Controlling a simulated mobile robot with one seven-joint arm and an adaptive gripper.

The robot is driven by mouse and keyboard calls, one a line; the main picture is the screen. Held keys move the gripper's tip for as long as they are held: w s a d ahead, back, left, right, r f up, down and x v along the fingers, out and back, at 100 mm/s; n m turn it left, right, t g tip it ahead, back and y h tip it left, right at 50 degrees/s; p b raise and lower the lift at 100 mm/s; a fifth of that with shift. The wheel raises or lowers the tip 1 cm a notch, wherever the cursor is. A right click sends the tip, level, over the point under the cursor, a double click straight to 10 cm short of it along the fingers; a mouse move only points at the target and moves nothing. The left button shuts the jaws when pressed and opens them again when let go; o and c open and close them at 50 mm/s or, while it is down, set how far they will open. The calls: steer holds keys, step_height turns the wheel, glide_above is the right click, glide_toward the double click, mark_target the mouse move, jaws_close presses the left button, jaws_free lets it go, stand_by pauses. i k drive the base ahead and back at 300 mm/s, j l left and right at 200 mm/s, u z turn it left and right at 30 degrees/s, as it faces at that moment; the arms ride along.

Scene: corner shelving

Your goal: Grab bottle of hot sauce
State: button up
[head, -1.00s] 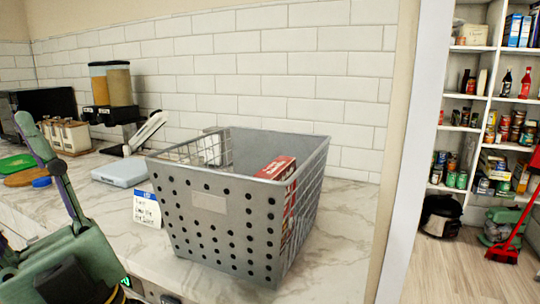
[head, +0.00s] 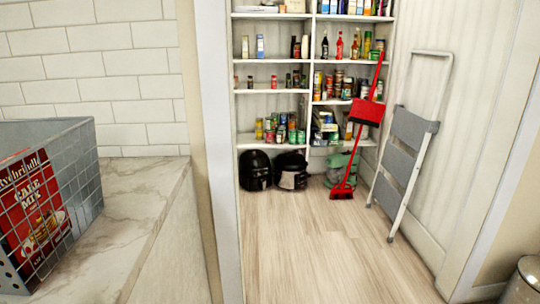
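No bottle can be read as hot sauce at this distance. On the pantry's corner shelving (head: 272,64), a slim red bottle (head: 340,46) and a dark bottle (head: 325,46) stand upright on the second shelf from the top, right section. My gripper is not in view.
A grey basket (head: 88,165) with a red cake mix box (head: 32,215) stands on the marble counter (head: 125,205) at left. A red broom (head: 352,160) and a folded step stool (head: 408,145) lean at right. The wooden floor (head: 310,255) ahead is clear.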

mark_target(339, 46)
steer(key=i+l, duration=0.15)
steer(key=l, duration=0.25)
steer(key=i+l, duration=0.2)
steer(key=l, duration=0.15)
steer(key=i+l, duration=0.15)
steer(key=l, duration=0.25)
steer(key=i+l, duration=0.4)
steer(key=i, duration=0.15)
steer(key=i+l, duration=0.4)
steer(key=i, duration=0.2)
steer(key=i+l, duration=0.2)
steer(key=i, duration=0.25)
steer(key=i+l, duration=0.15)
steer(key=i, duration=0.3)
steer(key=i+l, duration=0.2)
steer(key=i, duration=0.25)
steer(key=i+l, duration=0.3)
steer(key=i, duration=0.15)
steer(key=i+l, duration=0.3)
steer(key=i, duration=0.15)
steer(key=i+l, duration=0.35)
steer(key=i+z, duration=0.05)
